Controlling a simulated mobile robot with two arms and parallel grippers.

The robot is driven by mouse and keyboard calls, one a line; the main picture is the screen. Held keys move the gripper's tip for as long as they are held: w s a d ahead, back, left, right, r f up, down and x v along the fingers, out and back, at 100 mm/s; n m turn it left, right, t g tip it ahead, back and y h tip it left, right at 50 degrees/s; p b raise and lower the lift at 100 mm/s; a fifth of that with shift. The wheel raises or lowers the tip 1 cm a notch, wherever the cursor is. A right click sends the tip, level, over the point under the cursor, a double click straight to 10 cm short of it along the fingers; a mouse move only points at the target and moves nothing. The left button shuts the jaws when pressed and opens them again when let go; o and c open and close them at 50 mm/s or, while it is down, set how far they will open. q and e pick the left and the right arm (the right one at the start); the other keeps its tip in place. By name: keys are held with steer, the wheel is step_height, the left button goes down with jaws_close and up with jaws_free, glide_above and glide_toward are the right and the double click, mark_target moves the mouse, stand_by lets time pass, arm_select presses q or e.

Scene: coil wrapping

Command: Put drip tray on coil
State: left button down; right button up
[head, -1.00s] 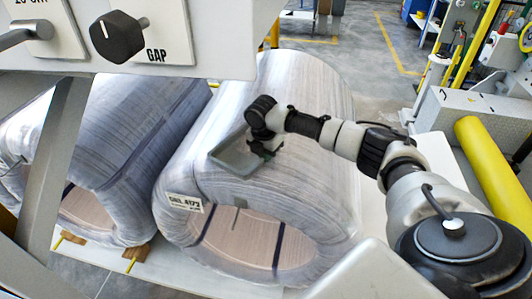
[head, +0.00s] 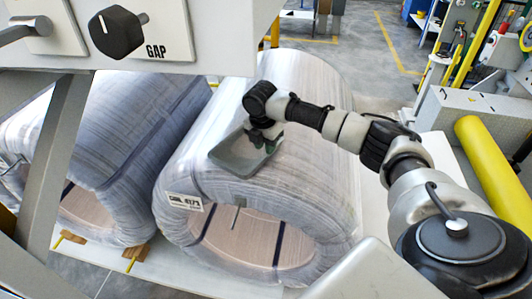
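My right gripper (head: 266,143) is at the tray's far right edge, with the fingers close to the rim. Its fingers are small and dark, and I cannot tell whether they grip the rim or are apart from it. The coil has a white label (head: 185,202) on its front face. My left gripper is not in view.
A second wrapped coil (head: 120,140) stands at the left. A panel with a black GAP knob (head: 115,33) covers the upper left. A yellow roller (head: 495,175) and a grey machine (head: 470,105) are at the right. The coil top behind my wrist is clear.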

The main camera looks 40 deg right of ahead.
step_height(320, 180, up, 8)
steer(key=a, duration=0.1)
steer(key=shift+s+r+b, duration=0.15)
steer(key=shift+s+b, duration=0.05)
steer(key=shift+b, duration=0.1)
stand_by(0.4)
